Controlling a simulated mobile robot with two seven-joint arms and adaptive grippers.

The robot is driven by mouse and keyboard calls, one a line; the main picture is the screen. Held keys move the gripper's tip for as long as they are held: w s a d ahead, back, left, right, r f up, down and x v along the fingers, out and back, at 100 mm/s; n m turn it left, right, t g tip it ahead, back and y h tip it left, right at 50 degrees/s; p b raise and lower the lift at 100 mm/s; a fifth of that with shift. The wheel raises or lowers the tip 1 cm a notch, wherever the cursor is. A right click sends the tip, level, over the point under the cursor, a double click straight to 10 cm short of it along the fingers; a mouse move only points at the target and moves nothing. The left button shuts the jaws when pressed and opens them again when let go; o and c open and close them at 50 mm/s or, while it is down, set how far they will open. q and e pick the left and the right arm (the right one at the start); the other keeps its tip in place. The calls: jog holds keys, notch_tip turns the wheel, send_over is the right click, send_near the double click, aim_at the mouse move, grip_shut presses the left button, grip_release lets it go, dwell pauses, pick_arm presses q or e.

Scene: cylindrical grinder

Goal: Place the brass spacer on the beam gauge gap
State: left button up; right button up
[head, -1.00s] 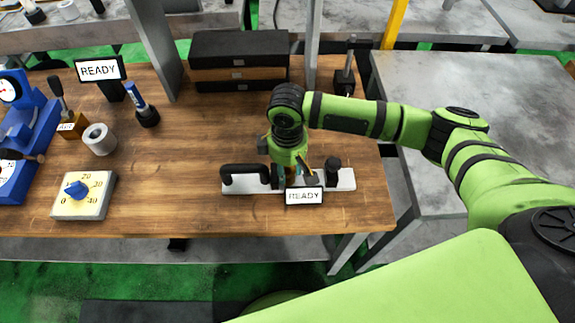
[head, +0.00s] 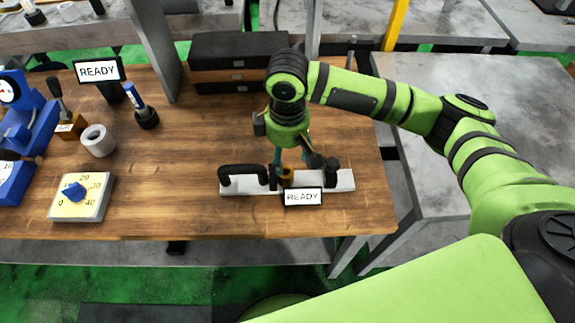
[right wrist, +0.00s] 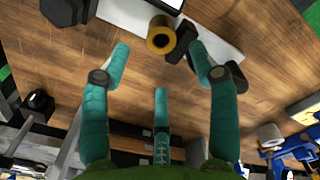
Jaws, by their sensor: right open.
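The beam gauge is a pale bar (head: 234,189) with a black arched handle, black blocks and a READY display, near the table's front edge. The brass spacer (head: 287,174) sits at the bar, beside a black block and behind the display. In the right wrist view, the spacer (right wrist: 160,36) is a gold ring with a dark hole, over the edge of the bar (right wrist: 128,14) and close to a black block. Whether it is fully seated in the gap is unclear. My right gripper (head: 296,158) is open and empty just above the spacer. My left gripper is out of view.
To the left are a dial block (head: 92,205), a grey metal ring (head: 98,140), blue instruments (head: 28,130) and another READY display (head: 98,72). A dark drawer case (head: 238,48) stands at the back. The middle of the wooden table is clear.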

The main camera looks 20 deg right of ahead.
jog(key=shift+r, duration=2.7)
